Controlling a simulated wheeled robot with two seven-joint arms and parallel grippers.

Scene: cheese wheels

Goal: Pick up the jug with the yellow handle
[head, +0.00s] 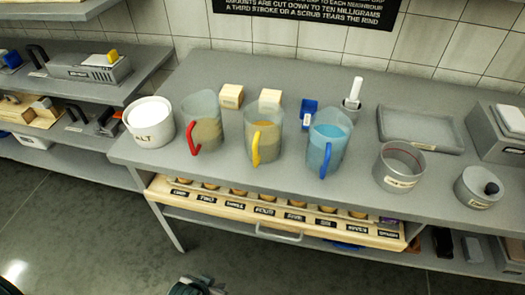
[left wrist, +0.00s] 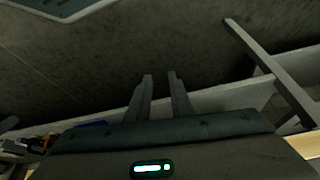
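The jug with the yellow handle (head: 265,138) stands upright on the grey counter (head: 230,178), in the middle of a row of three clear jugs. It holds a tan-yellow content, and its handle faces me. The red-handled jug (head: 203,123) is to its left and the blue-handled jug (head: 327,143) to its right. My left gripper (head: 195,287) shows only as a dark part at the bottom edge, below and in front of the counter. In the left wrist view its two fingers (left wrist: 160,76) are apart with nothing between them. My right gripper is not in view.
A white salt pot (head: 150,122) stands left of the jugs. Behind them are two pale blocks (head: 232,96) and a blue item (head: 309,113). A grey tray (head: 420,131) and round tins (head: 399,167) stand right. A labelled drawer (head: 270,212) sits below the counter.

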